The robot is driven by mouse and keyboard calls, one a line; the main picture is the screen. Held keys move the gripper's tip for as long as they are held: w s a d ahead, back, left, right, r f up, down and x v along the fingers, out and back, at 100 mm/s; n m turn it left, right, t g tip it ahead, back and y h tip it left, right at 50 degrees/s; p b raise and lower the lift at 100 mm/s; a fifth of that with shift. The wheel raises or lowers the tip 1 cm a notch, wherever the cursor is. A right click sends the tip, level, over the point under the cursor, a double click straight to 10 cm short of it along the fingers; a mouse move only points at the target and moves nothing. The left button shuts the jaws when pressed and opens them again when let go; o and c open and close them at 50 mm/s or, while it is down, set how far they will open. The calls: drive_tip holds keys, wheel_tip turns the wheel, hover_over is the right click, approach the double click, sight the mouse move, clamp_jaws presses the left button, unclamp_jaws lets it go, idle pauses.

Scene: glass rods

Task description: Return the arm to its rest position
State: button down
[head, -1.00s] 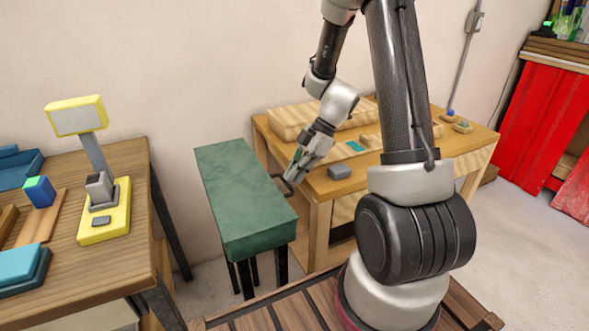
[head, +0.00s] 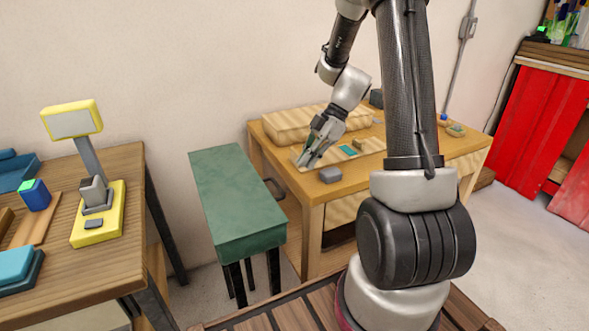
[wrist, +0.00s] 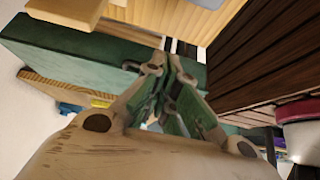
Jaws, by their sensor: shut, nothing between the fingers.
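My arm reaches down from the top of the head view, bent at its joints. My gripper (head: 308,160) is shut and empty, above the left front part of the wooden workbench (head: 318,187). In the head view it is apart from the dark handle on the side of the green-topped stand (head: 235,195). In the wrist view my gripper's fingers (wrist: 172,65) are close together with nothing between them, and the green surface (wrist: 75,62) lies beyond them.
A grey block (head: 330,175) and a teal piece (head: 348,151) lie on the workbench near my gripper. A wooden box (head: 300,125) stands at its back. A yellow device (head: 98,215) stands on the left table. A red cabinet (head: 540,125) is at far right.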

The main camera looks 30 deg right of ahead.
drive_tip(key=d, duration=0.4)
drive_tip(key=shift+d+r, duration=0.1)
drive_tip(key=m, duration=0.2)
drive_tip(key=shift+d+m, duration=0.1)
drive_tip(key=shift+m, duration=0.3)
drive_tip(key=s+m, duration=0.1)
drive_tip(key=m, duration=0.1)
drive_tip(key=s+f+m, duration=0.1)
drive_tip(key=s+d+m+g, duration=0.1)
drive_tip(key=m, duration=0.1)
drive_tip(key=shift+s+f+m+h, duration=0.1)
drive_tip(key=shift+f+m+h, duration=0.1)
drive_tip(key=shift+m+h, duration=0.1)
drive_tip(key=shift+s+d+r+m+h, duration=0.1)
drive_tip(key=shift+s+r+m+h, duration=0.1)
drive_tip(key=shift+s+m, duration=0.35)
drive_tip(key=shift+s+d+r+m+h, duration=0.1)
drive_tip(key=shift+s+r+m+h, duration=0.1)
drive_tip(key=shift+s+m, duration=0.35)
drive_tip(key=s+a+r+m+t+h, duration=0.2)
drive_tip(key=s+r+m, duration=0.1)
drive_tip(key=s+r, duration=0.5)
drive_tip(key=s+a+r+m+t+h, duration=0.3)
drive_tip(key=s+r+m, duration=0.1)
drive_tip(key=s+r, duration=0.4)
wheel_tip(320, 180, up, 3)
drive_tip(key=shift+f, duration=0.15)
